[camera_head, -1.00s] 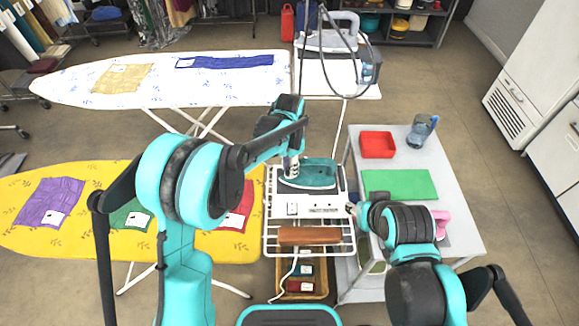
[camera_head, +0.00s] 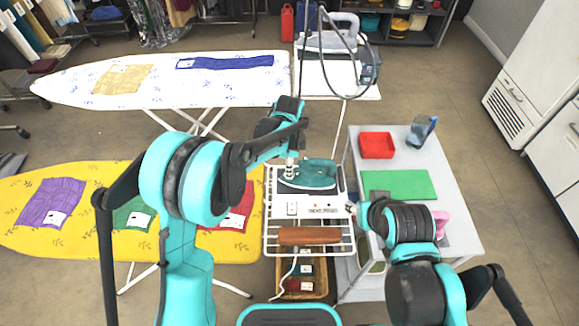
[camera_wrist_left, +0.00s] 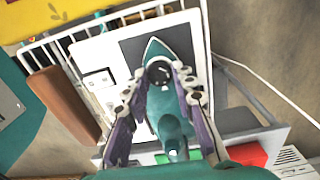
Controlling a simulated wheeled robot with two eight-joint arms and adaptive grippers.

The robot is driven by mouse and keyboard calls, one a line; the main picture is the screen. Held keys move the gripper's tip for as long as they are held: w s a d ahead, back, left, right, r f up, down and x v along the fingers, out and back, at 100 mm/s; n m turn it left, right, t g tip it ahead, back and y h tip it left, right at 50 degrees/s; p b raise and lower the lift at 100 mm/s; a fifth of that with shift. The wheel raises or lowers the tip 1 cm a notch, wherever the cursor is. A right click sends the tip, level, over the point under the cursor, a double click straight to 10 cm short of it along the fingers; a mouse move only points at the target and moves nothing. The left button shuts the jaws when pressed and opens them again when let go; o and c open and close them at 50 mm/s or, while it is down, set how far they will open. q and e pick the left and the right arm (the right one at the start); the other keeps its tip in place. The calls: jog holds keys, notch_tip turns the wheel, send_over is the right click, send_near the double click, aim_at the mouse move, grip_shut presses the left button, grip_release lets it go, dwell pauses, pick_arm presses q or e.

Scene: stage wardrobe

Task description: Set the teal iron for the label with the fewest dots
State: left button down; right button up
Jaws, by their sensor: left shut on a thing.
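The teal iron (camera_head: 318,174) rests on a dark plate on the white press stand (camera_head: 332,212). In the left wrist view the iron (camera_wrist_left: 155,48) points away from me, with a round dark dial (camera_wrist_left: 158,72) on its top. My left gripper (camera_head: 292,168) is shut on the iron; in the wrist view its fingers (camera_wrist_left: 158,80) lie on both sides near the dial. The dial's setting is too small to read. White labels lie on the purple (camera_head: 45,200), green (camera_head: 128,216) and red (camera_head: 240,208) cloths; their dots are unreadable. My right gripper (camera_head: 351,208) is by the stand's right edge, its fingers unclear.
A yellow ironing board (camera_head: 90,175) is at left, a white one (camera_head: 150,90) behind it with tan and blue cloths. The right-hand table (camera_head: 455,225) bears a red tray (camera_head: 377,145), green mat (camera_head: 400,184) and blue bottle (camera_head: 420,131). A grey iron (camera_head: 330,41) stands behind.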

pick_arm(q)
jog(key=shift+m, duration=2.3)
jog(key=c, duration=1.2)
grip_release()
notch_tip(320, 180, up, 12)
